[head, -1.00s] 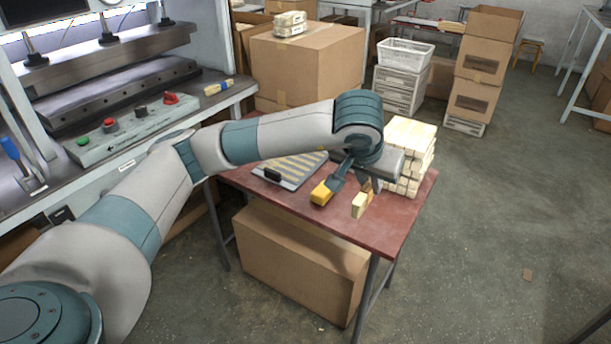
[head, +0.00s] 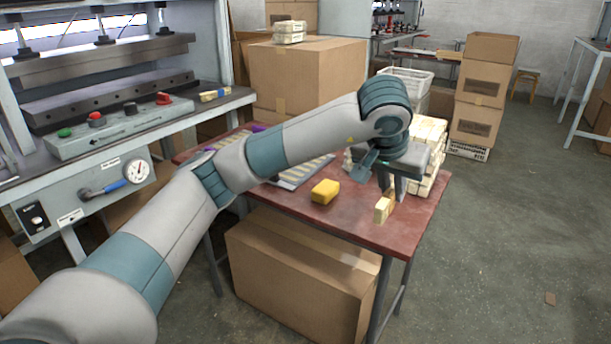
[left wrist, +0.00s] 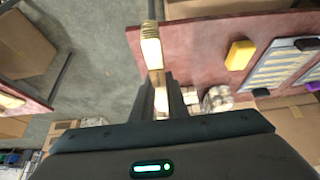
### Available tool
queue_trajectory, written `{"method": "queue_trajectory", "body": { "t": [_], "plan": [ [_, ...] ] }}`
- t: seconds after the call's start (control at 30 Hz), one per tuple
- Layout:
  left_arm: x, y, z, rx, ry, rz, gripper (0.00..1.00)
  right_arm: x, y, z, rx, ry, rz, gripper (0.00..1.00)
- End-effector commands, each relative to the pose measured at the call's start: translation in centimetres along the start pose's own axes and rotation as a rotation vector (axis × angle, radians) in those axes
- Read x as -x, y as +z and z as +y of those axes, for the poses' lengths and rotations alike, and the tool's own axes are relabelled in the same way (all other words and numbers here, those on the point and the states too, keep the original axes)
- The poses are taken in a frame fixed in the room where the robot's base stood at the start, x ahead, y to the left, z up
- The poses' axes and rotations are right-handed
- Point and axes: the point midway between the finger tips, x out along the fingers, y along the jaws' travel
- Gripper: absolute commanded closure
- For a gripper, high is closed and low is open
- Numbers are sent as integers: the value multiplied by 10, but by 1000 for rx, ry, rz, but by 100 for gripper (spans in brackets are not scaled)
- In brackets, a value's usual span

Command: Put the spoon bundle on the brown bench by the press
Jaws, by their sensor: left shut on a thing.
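My left gripper (head: 391,191) points down near the front right of the red-brown bench (head: 342,222). It is shut on a cream spoon bundle (head: 383,210), whose end sticks out past the fingers. In the left wrist view the bundle (left wrist: 151,50) stretches ahead of the fingers (left wrist: 160,82), close to the bench edge. I cannot tell whether it touches the bench top. The press (head: 110,85) stands at the left. My right gripper is not in view.
A yellow block (head: 325,191) and a tray with strips (head: 301,178) lie on the bench. Stacked pale bundles (head: 428,140) stand at its back right, partly behind my gripper. Cartons (head: 305,75) rise behind. Some bench top around the yellow block is bare.

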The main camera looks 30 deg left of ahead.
Motion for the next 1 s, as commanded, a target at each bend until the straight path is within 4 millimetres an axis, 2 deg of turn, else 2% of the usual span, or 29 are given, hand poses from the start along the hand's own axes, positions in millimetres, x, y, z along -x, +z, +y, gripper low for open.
{"method": "queue_trajectory", "body": {
  "t": [0.43, 0.57, 0.77, 1.0],
  "plan": [
    [-1, 0, 0, 0, 1, 0, 100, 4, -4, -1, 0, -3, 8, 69],
    [-7, -2, -2, 2, 1, -2, 100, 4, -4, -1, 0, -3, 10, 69],
    [-33, -14, -14, 4, 0, -5, 100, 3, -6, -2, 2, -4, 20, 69],
    [-77, -36, -34, 5, 0, -4, 100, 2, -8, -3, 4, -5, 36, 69]
  ]
}}
